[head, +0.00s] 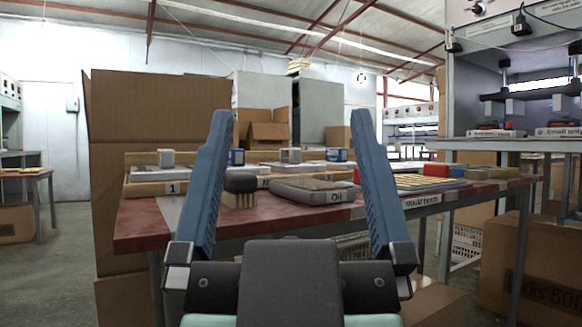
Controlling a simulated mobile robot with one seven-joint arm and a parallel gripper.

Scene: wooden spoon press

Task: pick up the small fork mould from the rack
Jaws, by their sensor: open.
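My gripper (292,116) is open, its two blue fingers pointing up and forward with nothing between them. Beyond it is a red-topped bench labelled "Mould bench" (145,222). A low wooden rack (140,189) runs along the far side of the bench, with a "1" label at its left end. Grey flat moulds lie on it, one at the left (150,173). Small blocks stand on them: a grey one (167,157), a blue-sided one (237,157), another grey one (291,156) and a blue one (338,155). I cannot tell which is the small fork mould.
A dark-topped brush (240,190) and a grey tray labelled "Oil" (312,191) sit at the bench's near side. A tray of wooden pieces (430,182) lies to the right. Tall cardboard (150,120) stands left; a press (500,140) stands right.

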